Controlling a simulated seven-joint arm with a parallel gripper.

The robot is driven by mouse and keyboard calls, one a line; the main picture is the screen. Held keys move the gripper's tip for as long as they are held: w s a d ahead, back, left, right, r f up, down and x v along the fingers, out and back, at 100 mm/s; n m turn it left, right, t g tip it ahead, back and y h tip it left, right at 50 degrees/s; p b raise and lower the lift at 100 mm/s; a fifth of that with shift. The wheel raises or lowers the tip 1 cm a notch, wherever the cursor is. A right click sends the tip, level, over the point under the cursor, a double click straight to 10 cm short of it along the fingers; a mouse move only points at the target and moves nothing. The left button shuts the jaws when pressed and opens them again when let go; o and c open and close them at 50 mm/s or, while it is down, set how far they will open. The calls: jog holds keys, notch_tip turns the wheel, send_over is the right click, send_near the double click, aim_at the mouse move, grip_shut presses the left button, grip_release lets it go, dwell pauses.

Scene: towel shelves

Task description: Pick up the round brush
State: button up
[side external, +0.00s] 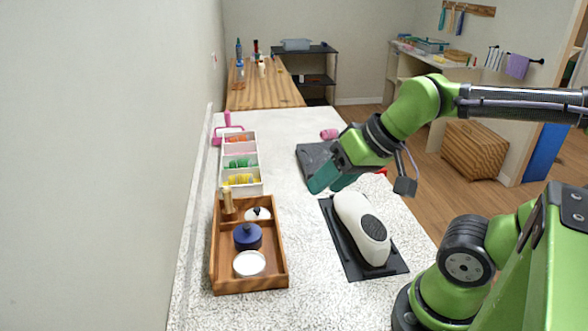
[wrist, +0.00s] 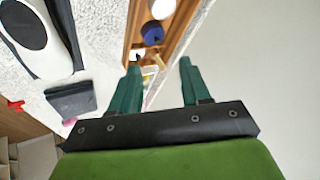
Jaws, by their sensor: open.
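My gripper (side external: 325,180) is open and empty above the counter, over the near part of a dark flat slab; its teal fingers show apart in the wrist view (wrist: 159,66). I cannot tell for sure which thing is the round brush. A small upright wooden-handled piece (side external: 227,201) stands at the far left corner of the wooden tray (side external: 283,268), left of my gripper and apart from it. A pink piece with a handle (side external: 228,125) lies farther back by the wall. A small pink cylinder (side external: 329,134) lies behind the slab.
The tray also holds a blue jar (side external: 247,236), a white dish (side external: 249,263) and a white lid (side external: 257,213). A white box of coloured rolls (side external: 257,160) stands behind it. A white appliance (side external: 358,222) lies on a black mat (side external: 347,262). The counter between tray and mat is clear.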

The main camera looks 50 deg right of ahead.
jog(key=shift+o, duration=0.8)
